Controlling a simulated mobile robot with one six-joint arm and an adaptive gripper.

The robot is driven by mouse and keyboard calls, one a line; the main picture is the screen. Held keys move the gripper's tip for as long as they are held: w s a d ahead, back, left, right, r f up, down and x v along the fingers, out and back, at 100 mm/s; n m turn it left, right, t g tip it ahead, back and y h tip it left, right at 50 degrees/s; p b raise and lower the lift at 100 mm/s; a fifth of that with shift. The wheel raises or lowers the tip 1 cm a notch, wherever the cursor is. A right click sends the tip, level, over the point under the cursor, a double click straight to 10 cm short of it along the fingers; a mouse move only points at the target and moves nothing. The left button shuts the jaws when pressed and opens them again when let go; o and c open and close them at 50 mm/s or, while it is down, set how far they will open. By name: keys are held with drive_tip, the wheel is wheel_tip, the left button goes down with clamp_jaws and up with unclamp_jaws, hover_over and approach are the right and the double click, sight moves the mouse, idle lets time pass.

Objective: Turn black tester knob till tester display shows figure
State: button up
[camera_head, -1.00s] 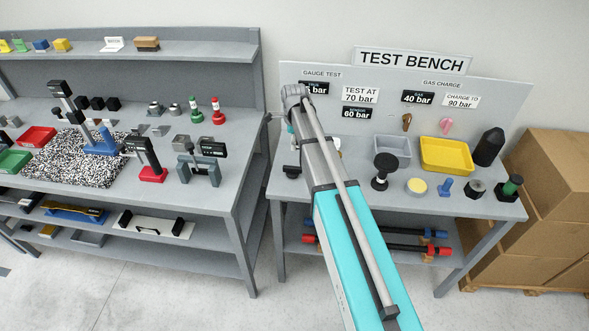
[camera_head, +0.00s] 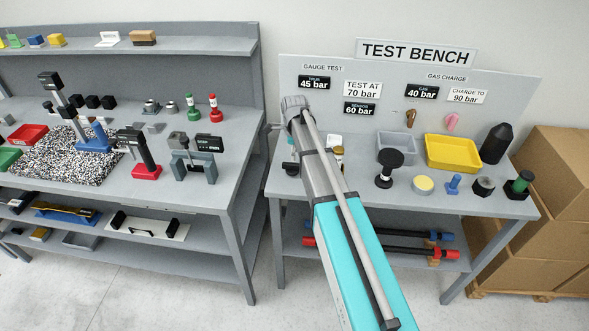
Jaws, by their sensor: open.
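A small black knob-like part (camera_head: 291,168) shows at the left of the test bench, just beside my arm, which hides much of what stands there. A larger black round knob (camera_head: 388,158) on a black stem stands farther right. I cannot tell which is the tester knob. On the backboard, the TRUE display (camera_head: 314,83) reads 45 bar, the SENSOR display (camera_head: 359,108) 60 bar and the GAS display (camera_head: 421,92) 40 bar. A white card (camera_head: 362,89) says TEST AT 70 bar. My gripper is hidden behind my arm.
A grey tray (camera_head: 396,136) and a yellow tray (camera_head: 428,163) stand on the test bench (camera_head: 430,205), with several small parts along its front. A second grey bench (camera_head: 190,205) with tools is at left. Cardboard boxes (camera_head: 560,180) stand at right.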

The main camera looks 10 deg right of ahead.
sight(295, 164)
drive_tip(key=shift+f+b, duration=2.5)
drive_tip(key=shift+f, duration=0.35)
clamp_jaws()
